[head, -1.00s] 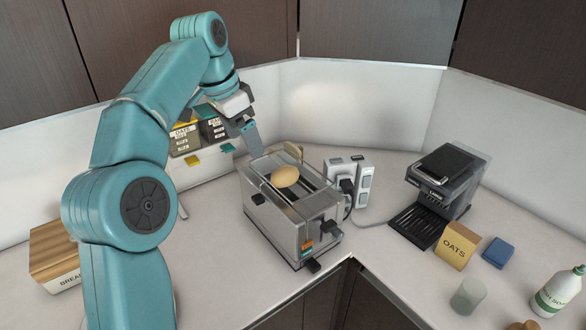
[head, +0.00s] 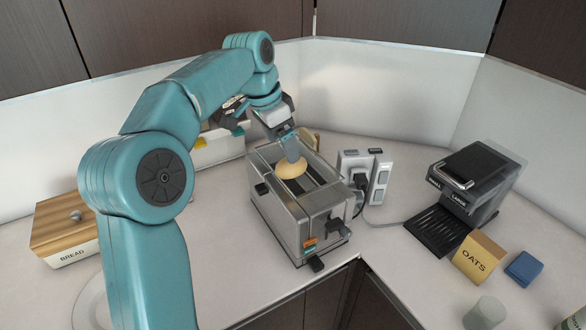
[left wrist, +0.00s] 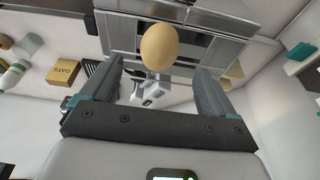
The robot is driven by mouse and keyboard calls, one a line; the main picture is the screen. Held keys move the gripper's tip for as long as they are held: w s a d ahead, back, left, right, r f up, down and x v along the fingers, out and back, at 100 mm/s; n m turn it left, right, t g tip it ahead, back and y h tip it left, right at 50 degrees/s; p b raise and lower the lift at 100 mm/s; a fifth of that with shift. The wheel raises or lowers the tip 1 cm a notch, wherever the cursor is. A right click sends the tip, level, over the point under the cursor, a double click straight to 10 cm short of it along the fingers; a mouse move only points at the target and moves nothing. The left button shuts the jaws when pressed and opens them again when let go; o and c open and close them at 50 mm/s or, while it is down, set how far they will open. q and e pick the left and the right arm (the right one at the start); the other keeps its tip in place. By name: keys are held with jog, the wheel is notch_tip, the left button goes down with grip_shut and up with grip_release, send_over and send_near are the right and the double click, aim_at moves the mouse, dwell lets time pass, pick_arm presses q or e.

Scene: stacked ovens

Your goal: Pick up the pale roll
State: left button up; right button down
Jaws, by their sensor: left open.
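The pale roll (head: 291,170) rests on top of the metal toaster (head: 318,222), over its slots. My left gripper (head: 292,148) is right above the roll, fingers pointing down, and partly covers its top in the head view. In the left wrist view the roll (left wrist: 159,47) lies ahead of the two fingers, centred between their lines. The left gripper (left wrist: 162,82) is open and empty there, with a finger on each side. Whether a finger touches the roll cannot be told. My right gripper is not in view.
White power sockets (head: 366,178) with a plugged cord stand right of the toaster. A coffee machine (head: 478,183), an oats box (head: 478,258) and a blue block (head: 524,268) are further right. A bread box (head: 66,228) stands at the left. Counter in front of the coffee machine is partly clear.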

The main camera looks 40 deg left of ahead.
pick_arm(q)
jog(key=shift+a+f, duration=0.2)
jog(key=shift+f, duration=0.85)
jog(key=shift+w+d+f, duration=0.25)
jog(key=x, duration=0.5)
jog(key=shift+p, duration=0.4)
jog(key=shift+w+d+r, duration=0.1)
jog(key=shift+w+d, duration=0.05)
jog(key=shift+d, duration=0.1)
jog(key=shift+a, duration=0.2)
jog(key=c, duration=1.1)
jog(key=shift+d, duration=0.1)
jog(key=shift+c, duration=0.6)
jog(key=shift+r, duration=0.25)
notch_tip(320, 180, up, 8)
jog(key=shift+r+p, duration=0.1)
jog(key=shift+p, duration=0.4)
notch_tip(320, 180, up, 11)
jog(key=p, duration=0.3)
